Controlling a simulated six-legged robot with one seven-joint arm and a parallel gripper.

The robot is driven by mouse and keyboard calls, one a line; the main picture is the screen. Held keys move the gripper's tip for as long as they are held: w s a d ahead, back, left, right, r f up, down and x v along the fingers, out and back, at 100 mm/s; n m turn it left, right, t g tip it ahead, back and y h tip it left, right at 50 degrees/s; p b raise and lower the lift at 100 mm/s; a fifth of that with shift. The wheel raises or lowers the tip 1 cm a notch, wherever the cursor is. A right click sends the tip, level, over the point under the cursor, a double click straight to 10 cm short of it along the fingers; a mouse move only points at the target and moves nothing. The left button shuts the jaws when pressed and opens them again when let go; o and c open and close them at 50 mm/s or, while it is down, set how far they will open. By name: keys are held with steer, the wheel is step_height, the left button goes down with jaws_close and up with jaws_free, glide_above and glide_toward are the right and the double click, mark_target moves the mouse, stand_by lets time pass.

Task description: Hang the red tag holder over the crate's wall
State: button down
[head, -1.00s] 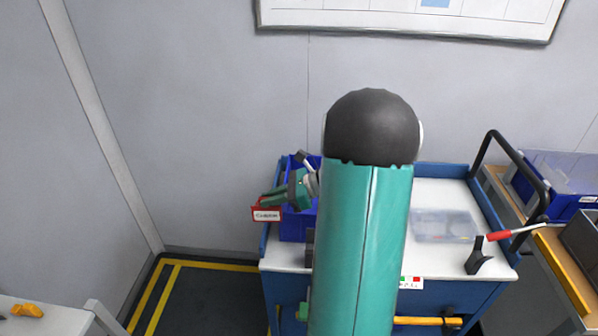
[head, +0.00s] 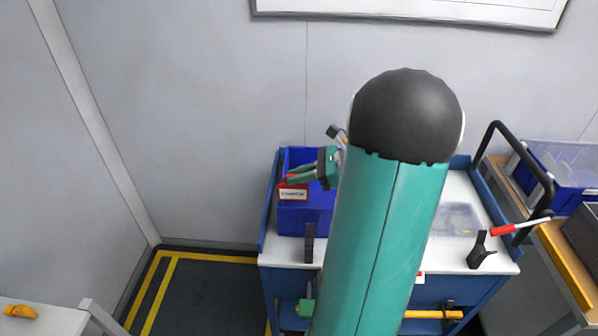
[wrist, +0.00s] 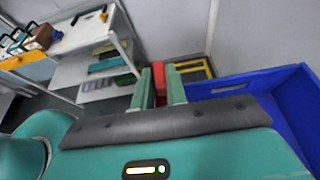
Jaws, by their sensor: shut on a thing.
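The red tag holder (head: 293,193) has a white label with dark print facing the head camera. My gripper (head: 291,179) is shut on its top edge. In the wrist view, the red holder (wrist: 158,76) shows between the two green fingers (wrist: 159,90). The blue crate (head: 305,219) stands on the left part of the cart top. In the head view the holder overlaps the upper left of the crate's near wall. I cannot tell whether it touches the wall. In the wrist view the crate (wrist: 292,118) is at the right, beside the fingers.
The blue cart with a white top (head: 452,255) carries a clear plastic box (head: 455,219) and a black holder (head: 479,251) at the right. A black upright piece (head: 309,243) stands before the crate. My arm hides the middle of the cart.

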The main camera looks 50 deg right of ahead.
glide_above(299, 208)
steer(key=shift+f, duration=2.6)
steer(key=shift+d+f, duration=0.1)
steer(key=shift+f, duration=1.8)
steer(key=c, duration=1.3)
jaws_free()
steer(key=shift+c, duration=0.2)
steer(key=v, duration=1.3)
steer(key=shift+s+d+r, duration=0.15)
steer(key=shift+s+d, duration=0.05)
steer(key=shift+s, duration=0.1)
